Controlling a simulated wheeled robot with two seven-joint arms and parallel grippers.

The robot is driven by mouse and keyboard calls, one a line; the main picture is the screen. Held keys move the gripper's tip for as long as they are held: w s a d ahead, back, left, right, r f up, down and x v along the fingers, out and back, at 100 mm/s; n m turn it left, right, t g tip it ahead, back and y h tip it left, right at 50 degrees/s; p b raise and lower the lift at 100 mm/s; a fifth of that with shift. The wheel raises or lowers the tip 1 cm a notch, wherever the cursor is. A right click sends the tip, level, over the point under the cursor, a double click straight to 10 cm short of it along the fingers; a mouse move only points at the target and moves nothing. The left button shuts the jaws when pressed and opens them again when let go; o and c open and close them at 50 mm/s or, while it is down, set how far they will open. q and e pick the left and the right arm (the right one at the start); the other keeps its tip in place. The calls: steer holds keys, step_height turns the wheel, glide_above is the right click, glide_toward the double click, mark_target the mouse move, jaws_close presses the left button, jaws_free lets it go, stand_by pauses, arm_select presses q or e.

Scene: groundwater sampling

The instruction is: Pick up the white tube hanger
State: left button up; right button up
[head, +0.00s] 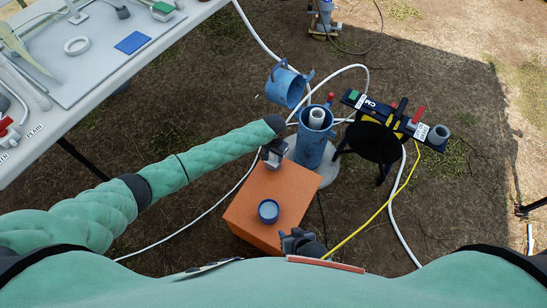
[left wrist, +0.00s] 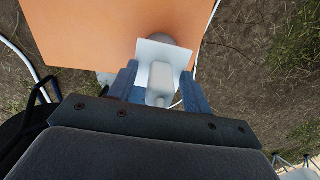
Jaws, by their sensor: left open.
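The white tube hanger (left wrist: 162,58) shows in the left wrist view as a square white plate with a rounded white block on it. It sits by the edge of the orange box (left wrist: 90,30). My left gripper (left wrist: 160,82) is open, with one blue finger on each side of the white block; I cannot tell whether they touch it. In the head view my left gripper (head: 272,156) is over the far edge of the orange box (head: 250,190), and it mostly hides the hanger. My right gripper (head: 302,242) is low at the box's near right corner; its fingers are unclear.
A blue well casing (head: 310,148) with a white inner pipe (head: 317,116) stands just beyond the box, its blue cap (head: 285,87) beside it. A blue cup (head: 268,211) is on the box. A black stool (head: 375,140), white tubing and a yellow cable (head: 385,205) lie right. A table (head: 80,110) is left.

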arm_select(q)
jaws_close()
steer(key=shift+r, duration=0.1)
